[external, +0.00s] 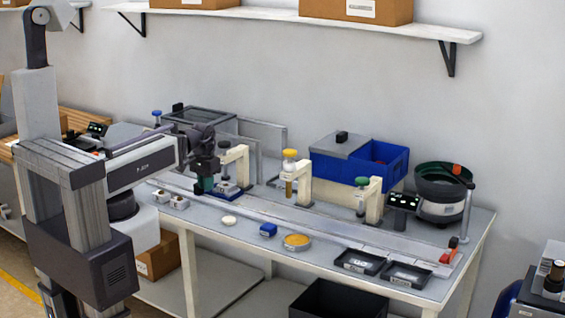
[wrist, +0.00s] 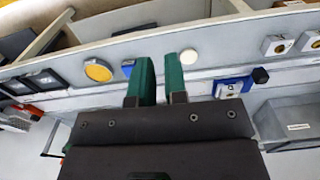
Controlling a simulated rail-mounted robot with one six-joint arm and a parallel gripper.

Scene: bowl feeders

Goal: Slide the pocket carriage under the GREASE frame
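My gripper (wrist: 160,75) is in the wrist view, with two green fingers separated by a narrow gap and nothing visible between them. In the external view my gripper (external: 207,184) hangs over the left part of the bench. Other cream frames carry a yellow cap (external: 290,154) and a green cap (external: 362,182); no GREASE label is readable.
A long rail (external: 330,225) runs along the bench. In front lie a white disc (external: 229,220), a blue block (external: 268,230), a yellow round dish (external: 297,241) and two black trays (external: 360,261). A blue bin (external: 345,170) and bowl feeder (external: 440,195) stand behind.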

